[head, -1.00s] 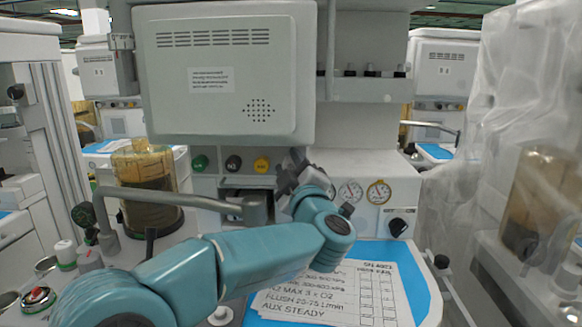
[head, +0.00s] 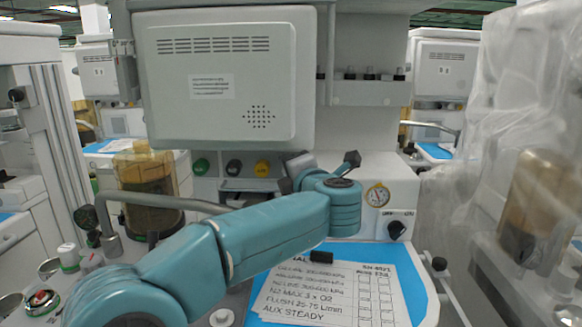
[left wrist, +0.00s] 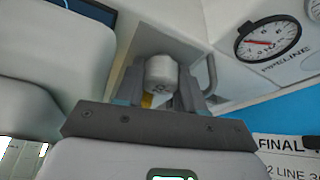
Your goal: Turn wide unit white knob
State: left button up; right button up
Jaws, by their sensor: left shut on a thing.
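The white knob (left wrist: 161,74) shows in the left wrist view as a short pale cylinder on the front panel of the wide unit (head: 385,165). My left gripper (left wrist: 158,82) is shut on it, with one dark finger on each side. In the head view my left gripper (head: 292,172) is at the panel, right of the yellow knob (head: 262,168). There my gripper and wrist hide the white knob. How far the knob is turned cannot be told. My right gripper is not in view.
A green knob (head: 201,166) and a dark knob (head: 233,168) sit left of the yellow one. A pressure gauge (head: 377,195) and a black selector knob (head: 397,229) are at right. Printed sheets (head: 335,290) lie on the blue worktop. A grey bent pipe (head: 160,200) runs behind my arm.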

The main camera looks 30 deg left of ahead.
pick_arm(q)
jog(key=n+h+p, duration=0.1)
jog(key=n+h, duration=0.1)
jog(key=n, duration=0.2)
jog(key=shift+f+n+h+p, duration=0.1)
jog(key=shift+n+h+p, duration=0.3)
jog(key=shift+n+h, duration=0.85)
jog(key=shift+n, duration=0.35)
jog(key=o, duration=0.8)
jog(key=shift+c, duration=0.2)
jog(key=p+v, duration=0.1)
jog(key=v, duration=1.5)
jog(key=shift+s+d+f, duration=0.2)
